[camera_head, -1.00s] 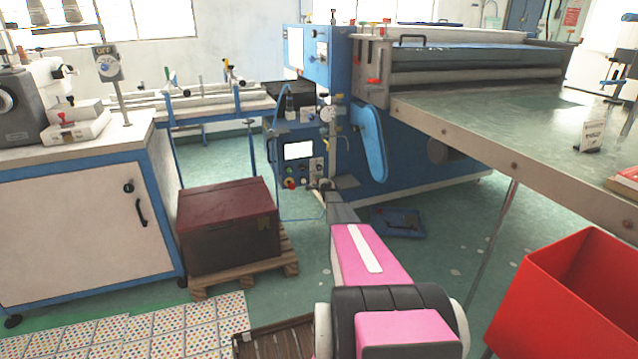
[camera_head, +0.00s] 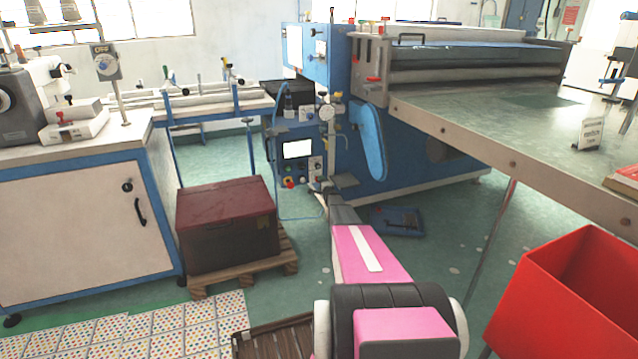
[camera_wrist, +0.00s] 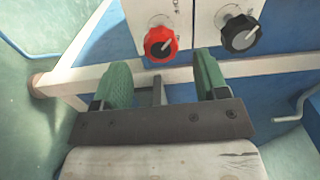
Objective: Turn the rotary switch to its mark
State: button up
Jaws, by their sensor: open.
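Two rotary knobs stand on a pale control panel in the wrist view. One is a red knob (camera_wrist: 160,43) with a pale pointer slanting up to the right. I cannot tell which is the task's switch; no clear target mark shows. My gripper (camera_wrist: 162,64) is open and empty, its green fingers apart just below the panel, with the red knob ahead between them and the black knob beyond the right finger. In the head view the red knob (camera_head: 290,183) is small.
The blue machine (camera_head: 365,100) and its control panel (camera_head: 299,152) stand ahead. A dial under an OFF sign (camera_head: 107,66) stands on the left bench. A brown box (camera_head: 228,230) on a pallet is left of my arm; a red bin (camera_head: 560,300) is at right.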

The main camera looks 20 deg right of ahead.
jog(key=s, duration=0.5)
jog(key=shift+s+d, duration=0.1)
jog(key=shift+s, duration=0.2)
jog(key=s+a+r+n+g+y, duration=0.3)
jog(key=s+a+r+n, duration=0.1)
jog(key=s+a, duration=0.6)
jog(key=s+a+r+n+g+y, duration=0.4)
jog(key=s+a, duration=0.4)
jog(key=a, duration=0.4)
jog(key=s+a+r+n+g+y, duration=0.1)
jog(key=s+a+r+n+g, duration=0.3)
jog(key=s+a, duration=0.55)
jog(key=s+a+n+g+h, duration=0.1)
jog(key=s+a+n+g, duration=0.15)
jog(key=s, duration=0.65)
jog(key=s+a+n+g+h, duration=0.2)
jog(key=s+a, duration=0.2)
jog(key=s, duration=0.5)
jog(key=s+d+r+g+h, duration=0.1)
jog(key=s+r+h, duration=0.1)
jog(key=s, duration=0.6)
jog(key=s+d+r+g+h, duration=0.1)
jog(key=s+d+r+h, duration=0.1)
jog(key=s, duration=0.5)
jog(key=shift+s+n+h, duration=0.4)
jog(key=shift+n+h, duration=0.05)
jog(key=shift+h, duration=0.35)
